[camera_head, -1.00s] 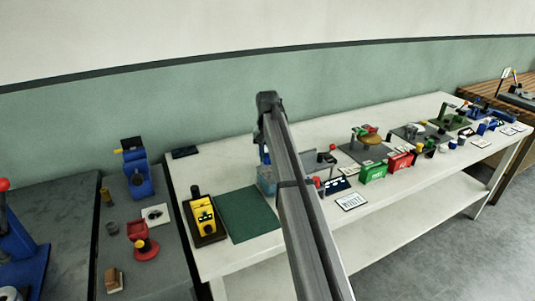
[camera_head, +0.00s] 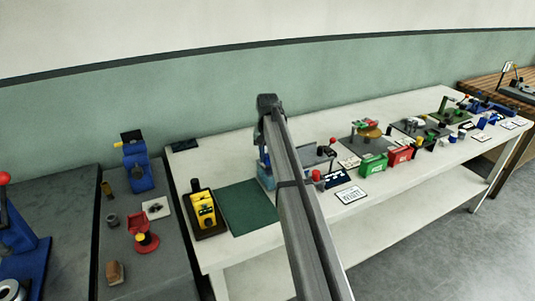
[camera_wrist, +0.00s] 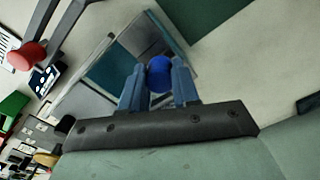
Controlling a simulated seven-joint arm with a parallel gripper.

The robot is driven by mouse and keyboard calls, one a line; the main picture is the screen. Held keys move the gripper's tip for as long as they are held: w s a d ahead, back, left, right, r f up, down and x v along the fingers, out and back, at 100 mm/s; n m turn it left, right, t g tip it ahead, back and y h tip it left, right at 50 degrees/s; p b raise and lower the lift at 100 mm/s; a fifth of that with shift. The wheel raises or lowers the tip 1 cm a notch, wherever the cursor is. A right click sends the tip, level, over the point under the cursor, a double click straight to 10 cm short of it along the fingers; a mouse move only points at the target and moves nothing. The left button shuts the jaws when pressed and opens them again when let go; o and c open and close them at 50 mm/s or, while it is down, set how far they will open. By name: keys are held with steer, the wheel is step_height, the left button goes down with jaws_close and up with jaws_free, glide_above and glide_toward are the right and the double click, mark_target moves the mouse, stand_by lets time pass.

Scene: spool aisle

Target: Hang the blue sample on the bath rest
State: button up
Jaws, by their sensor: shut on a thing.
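The blue sample (camera_wrist: 159,74) shows in the wrist view as a round blue knob between the fingers of my gripper (camera_wrist: 159,88). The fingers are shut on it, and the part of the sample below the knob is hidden. Under it is the bath (camera_wrist: 88,106), an open grey-rimmed box with teal inside. In the head view the bath (camera_head: 265,179) is a small bluish piece beside my arm, which covers much of it and my gripper. I cannot make out the rest or whether the sample touches it.
A red-knobbed post (camera_wrist: 27,56) stands close to the bath. A green mat (camera_head: 250,207) and a yellow device (camera_head: 204,210) lie left of my arm. Green (camera_head: 373,165) and red (camera_head: 400,156) boxes stand to the right. The bench front between mat and card is partly hidden by my arm.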

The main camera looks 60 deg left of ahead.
steer(key=shift+f, duration=0.45)
steer(key=o, duration=1.1)
step_height(320, 180, up, 14)
steer(key=shift+f, duration=0.15)
